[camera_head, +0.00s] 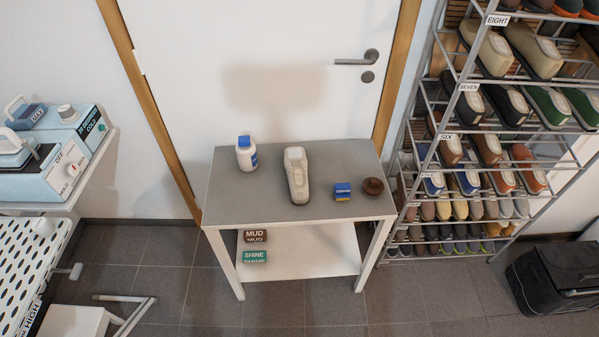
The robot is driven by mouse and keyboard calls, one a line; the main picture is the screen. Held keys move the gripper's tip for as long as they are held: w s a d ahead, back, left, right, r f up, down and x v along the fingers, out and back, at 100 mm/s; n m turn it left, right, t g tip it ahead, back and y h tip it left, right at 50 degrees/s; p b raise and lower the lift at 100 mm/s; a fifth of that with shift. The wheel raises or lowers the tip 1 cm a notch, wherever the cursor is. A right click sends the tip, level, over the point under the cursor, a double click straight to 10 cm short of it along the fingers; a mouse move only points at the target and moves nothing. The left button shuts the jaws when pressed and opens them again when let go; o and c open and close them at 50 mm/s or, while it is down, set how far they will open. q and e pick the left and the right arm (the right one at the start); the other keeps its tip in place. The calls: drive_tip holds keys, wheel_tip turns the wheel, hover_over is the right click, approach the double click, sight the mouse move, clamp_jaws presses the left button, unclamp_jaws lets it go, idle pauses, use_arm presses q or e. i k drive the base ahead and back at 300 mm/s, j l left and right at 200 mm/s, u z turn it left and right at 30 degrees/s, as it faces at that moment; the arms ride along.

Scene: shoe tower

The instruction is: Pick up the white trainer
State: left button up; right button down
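A single pale, off-white shoe (297,175), which looks like the white trainer, stands on the grey top of a small white table (260,203). It lies lengthwise, with one end toward the door and the other toward the table's front edge. Nothing touches it. Neither of my grippers is in view.
A white bottle with a blue cap (246,154) stands left of the shoe. A small blue box (342,191) and a brown round object (373,187) are to its right. Boxes marked MUD (255,236) and SHINE (254,257) lie on the lower shelf. A shoe rack (447,135) stands close on the right.

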sight(295, 162)
drive_tip(key=i+j+z, duration=0.25)
drive_tip(key=i+j, duration=0.15)
drive_tip(key=j, duration=0.2)
drive_tip(key=i+j+z, duration=0.15)
drive_tip(key=j, duration=0.2)
drive_tip(key=i+j+z, duration=0.15)
drive_tip(key=j, duration=0.2)
drive_tip(key=i+j+z, duration=0.1)
drive_tip(key=j, duration=0.25)
